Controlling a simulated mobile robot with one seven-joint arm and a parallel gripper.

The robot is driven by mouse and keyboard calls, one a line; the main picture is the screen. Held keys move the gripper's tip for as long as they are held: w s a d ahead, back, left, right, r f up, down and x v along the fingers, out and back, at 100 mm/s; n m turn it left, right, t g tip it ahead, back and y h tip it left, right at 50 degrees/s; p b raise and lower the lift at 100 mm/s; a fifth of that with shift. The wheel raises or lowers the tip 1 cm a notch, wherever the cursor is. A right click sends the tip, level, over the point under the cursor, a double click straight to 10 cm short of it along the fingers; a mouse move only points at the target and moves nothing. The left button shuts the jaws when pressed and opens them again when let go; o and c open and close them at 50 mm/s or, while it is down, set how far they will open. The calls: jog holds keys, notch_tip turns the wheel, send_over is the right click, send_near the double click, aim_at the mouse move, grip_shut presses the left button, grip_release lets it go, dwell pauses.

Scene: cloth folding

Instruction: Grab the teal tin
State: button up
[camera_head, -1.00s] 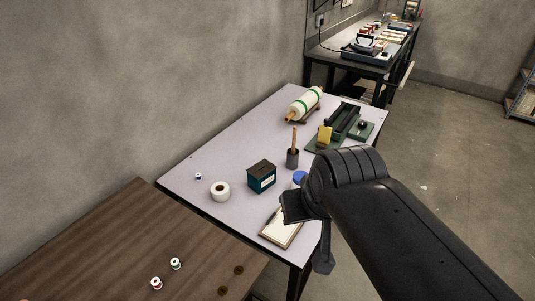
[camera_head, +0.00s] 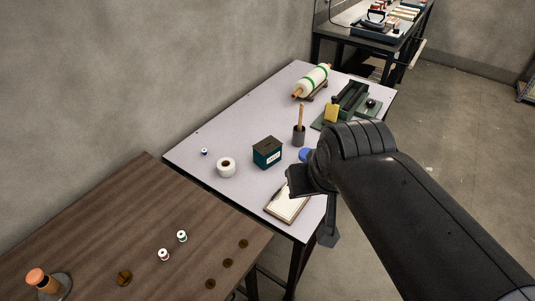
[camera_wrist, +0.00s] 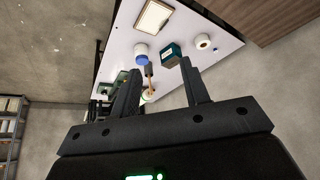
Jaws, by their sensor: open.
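The teal tin (camera_head: 267,154), a box with a dark brown top and a pale label, stands upright on the light grey table (camera_head: 200,165). It also shows in the wrist view (camera_wrist: 172,56), beyond and between my finger lines. My gripper (camera_wrist: 160,88) is open and empty, with its two dark fingers apart. In the head view my arm reaches in from the lower right, its end to the right of the tin and apart from it. The fingertips are largely hidden there by my arm.
A white tape roll (camera_head: 226,168) is left of the tin. A brown table (camera_head: 110,220) holds spools.

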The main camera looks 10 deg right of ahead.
jog(key=shift+o, duration=0.6)
jog(key=o, duration=1.2)
jog(key=shift+c, duration=0.2)
jog(key=n+g+y, duration=0.2)
jog(key=n, duration=0.4)
send_over(269, 147)
jog(key=s+d, duration=0.2)
notch_tip(269, 147, down, 24)
jog(key=x, duration=0.4)
jog(key=shift+a+f, duration=0.3)
jog(key=shift+f, duration=0.1)
jog(key=shift+w+x, duration=0.2)
jog(key=shift+x, duration=1.35)
jog(key=shift+w+x, duration=0.25)
jog(key=shift+x, duration=1.25)
